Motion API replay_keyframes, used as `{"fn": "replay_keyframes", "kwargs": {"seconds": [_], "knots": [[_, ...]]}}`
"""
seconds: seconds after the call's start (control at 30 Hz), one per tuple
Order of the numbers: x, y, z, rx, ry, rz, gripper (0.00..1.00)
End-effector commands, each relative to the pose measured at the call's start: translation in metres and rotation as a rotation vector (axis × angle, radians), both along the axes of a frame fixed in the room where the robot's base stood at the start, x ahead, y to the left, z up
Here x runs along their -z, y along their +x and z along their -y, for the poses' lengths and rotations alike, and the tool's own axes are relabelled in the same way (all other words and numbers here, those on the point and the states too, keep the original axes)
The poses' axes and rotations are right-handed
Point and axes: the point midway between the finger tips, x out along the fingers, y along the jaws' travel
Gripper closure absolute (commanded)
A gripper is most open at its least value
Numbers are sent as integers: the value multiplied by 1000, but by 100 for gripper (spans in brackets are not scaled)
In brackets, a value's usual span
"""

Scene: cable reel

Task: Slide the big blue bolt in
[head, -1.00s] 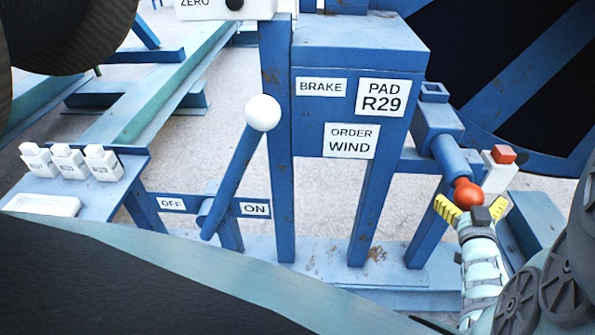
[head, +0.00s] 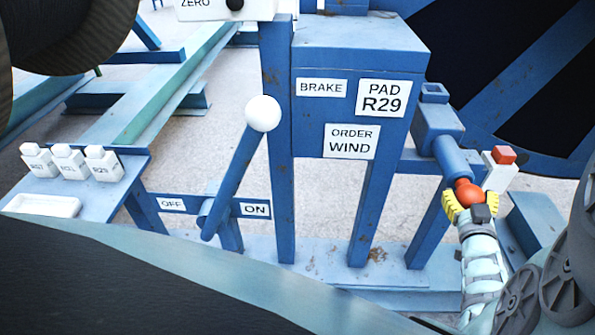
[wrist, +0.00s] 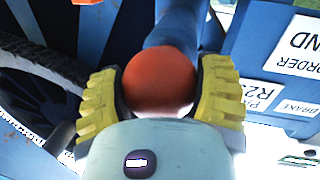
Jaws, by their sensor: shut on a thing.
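The big blue bolt (head: 452,157) is a thick blue rod with an orange-red ball knob (head: 467,194) on its near end. It sticks out of a blue housing (head: 436,122) at the right of the brake post. My gripper (head: 464,205) has its yellow fingers closed on both sides of the knob. In the wrist view the knob (wrist: 160,80) sits between the two yellow ribbed fingers, with the blue bolt (wrist: 175,28) running away behind it. How deep the bolt sits in the housing is hidden.
A white post with a red cap (head: 503,156) stands just right of the bolt. A white-knobbed lever (head: 263,114) stands between OFF and ON labels. Three white blocks (head: 68,160) sit on a blue shelf at left. A large dark reel (head: 480,60) is behind.

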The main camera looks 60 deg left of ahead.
Motion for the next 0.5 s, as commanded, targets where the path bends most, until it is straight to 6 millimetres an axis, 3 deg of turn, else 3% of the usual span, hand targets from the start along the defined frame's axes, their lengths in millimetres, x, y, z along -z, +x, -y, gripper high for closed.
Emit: {"fn": "replay_keyframes", "kwargs": {"seconds": [0.2, 0.37, 0.5], "knots": [[0, 0, 0, 1, 0, 0, 76], [2, 5, -5, 1, 0, 0, 76], [4, 20, -24, 1, 0, -1, 76]]}}
